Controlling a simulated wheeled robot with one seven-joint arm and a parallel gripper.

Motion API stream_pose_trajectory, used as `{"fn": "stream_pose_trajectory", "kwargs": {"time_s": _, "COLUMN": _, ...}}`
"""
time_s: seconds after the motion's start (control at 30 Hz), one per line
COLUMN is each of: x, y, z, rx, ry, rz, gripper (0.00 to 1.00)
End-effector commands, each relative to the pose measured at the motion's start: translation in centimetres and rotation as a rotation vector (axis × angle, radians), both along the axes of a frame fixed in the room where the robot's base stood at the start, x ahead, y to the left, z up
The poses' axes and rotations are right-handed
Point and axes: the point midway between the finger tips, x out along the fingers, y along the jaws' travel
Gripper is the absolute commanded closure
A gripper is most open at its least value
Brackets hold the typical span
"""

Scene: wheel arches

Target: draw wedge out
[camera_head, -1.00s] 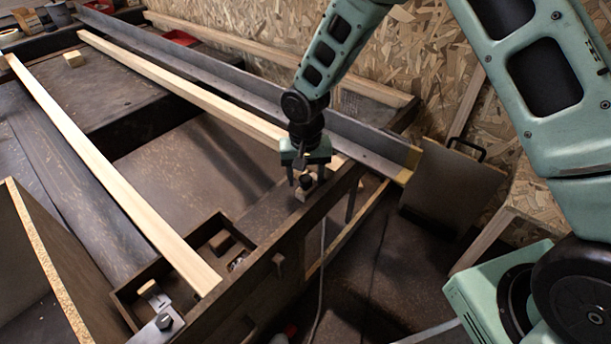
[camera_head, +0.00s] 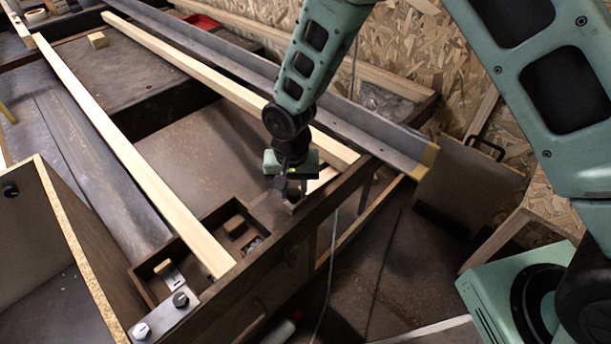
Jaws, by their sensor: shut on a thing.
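My gripper (camera_head: 291,192) hangs at the bench's right end, by its dark front rail. Its jaws are shut on the wedge, of which only a small dark knob-like part (camera_head: 294,196) shows between the fingers. The gripper body and fingers hide most of the wedge, so I cannot tell whether it is clear of its seat. A pale wood piece (camera_head: 322,178) shows just right of the fingers, near the end of a long pale strip.
Two long pale wood strips (camera_head: 130,160) cross the bench. A dark angled metal rail (camera_head: 330,115) runs behind. A compartmented wooden tray (camera_head: 222,215) is left of the gripper. A panel with a black handle (camera_head: 470,170) leans at right. Dark floor lies below.

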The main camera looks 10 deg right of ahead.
Motion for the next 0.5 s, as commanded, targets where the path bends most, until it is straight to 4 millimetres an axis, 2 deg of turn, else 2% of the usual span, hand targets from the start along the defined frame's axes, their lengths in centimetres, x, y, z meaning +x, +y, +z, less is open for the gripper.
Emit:
{"fn": "stream_pose_trajectory", "kwargs": {"time_s": 0.3, "x": -0.06, "y": 0.18, "z": 0.04, "rx": 0.002, "ry": -0.001, "rz": -0.001, "gripper": 1.0}}
{"fn": "stream_pose_trajectory", "kwargs": {"time_s": 0.33, "x": -0.05, "y": 0.17, "z": 0.04, "rx": 0.002, "ry": -0.001, "rz": -0.001, "gripper": 0.62}}
{"fn": "stream_pose_trajectory", "kwargs": {"time_s": 0.4, "x": -0.05, "y": 0.16, "z": 0.03, "rx": 0.002, "ry": -0.001, "rz": -0.001, "gripper": 0.48}}
{"fn": "stream_pose_trajectory", "kwargs": {"time_s": 0.5, "x": -0.05, "y": 0.13, "z": 0.03, "rx": 0.001, "ry": -0.001, "rz": -0.001, "gripper": 0.48}}
